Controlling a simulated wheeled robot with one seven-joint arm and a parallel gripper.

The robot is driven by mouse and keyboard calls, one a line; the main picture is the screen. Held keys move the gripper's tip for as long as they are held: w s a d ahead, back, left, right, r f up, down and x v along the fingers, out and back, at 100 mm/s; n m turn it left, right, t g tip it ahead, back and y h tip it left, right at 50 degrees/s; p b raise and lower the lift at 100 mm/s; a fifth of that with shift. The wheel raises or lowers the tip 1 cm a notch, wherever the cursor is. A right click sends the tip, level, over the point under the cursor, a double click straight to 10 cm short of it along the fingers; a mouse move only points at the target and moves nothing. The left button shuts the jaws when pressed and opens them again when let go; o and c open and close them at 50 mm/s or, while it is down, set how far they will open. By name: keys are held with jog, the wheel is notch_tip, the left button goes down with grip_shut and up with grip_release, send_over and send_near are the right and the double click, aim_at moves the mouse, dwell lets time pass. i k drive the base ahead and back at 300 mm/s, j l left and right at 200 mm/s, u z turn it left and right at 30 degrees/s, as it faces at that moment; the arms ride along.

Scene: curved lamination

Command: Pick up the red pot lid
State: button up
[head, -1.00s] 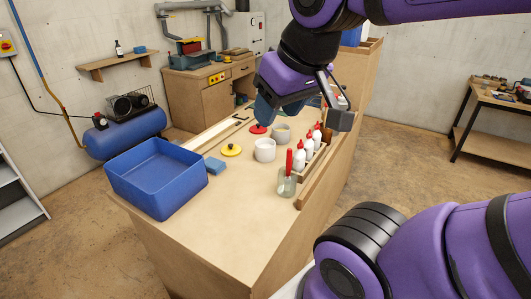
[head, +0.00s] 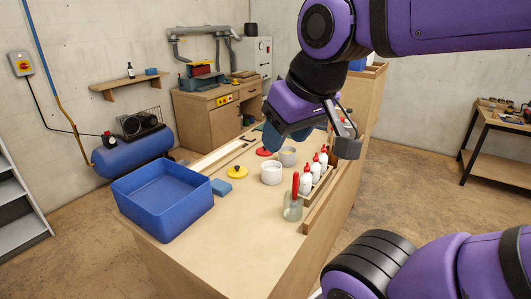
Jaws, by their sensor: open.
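The red pot lid (head: 264,152) lies flat on the workbench top (head: 235,220), towards its far end. It is left of a grey pot (head: 287,156) and beyond a yellow lid (head: 237,172). My gripper (head: 286,136) hangs above the far part of the bench, close to the lid in the picture and seemingly higher than it. It is open, with nothing seen in it. The wrist hides part of the fingers and of the bench behind. How far it is from the lid is hard to judge.
A white pot (head: 271,173) stands nearer than the grey one. White bottles with red caps (head: 315,172) and a glass jar with a red handle (head: 293,206) line the right edge. A blue bin (head: 163,198) and a blue sponge (head: 221,187) are at left. The near bench top is clear.

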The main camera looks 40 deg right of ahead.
aim_at(262, 151)
jog(key=l+u, duration=0.1)
jog(key=l, duration=0.65)
jog(key=k+l, duration=0.15)
jog(key=l, duration=0.6)
jog(key=l+u, duration=0.4)
jog(key=l, duration=1.65)
jog(key=i+l+u, duration=0.15)
jog(key=i+l, duration=0.5)
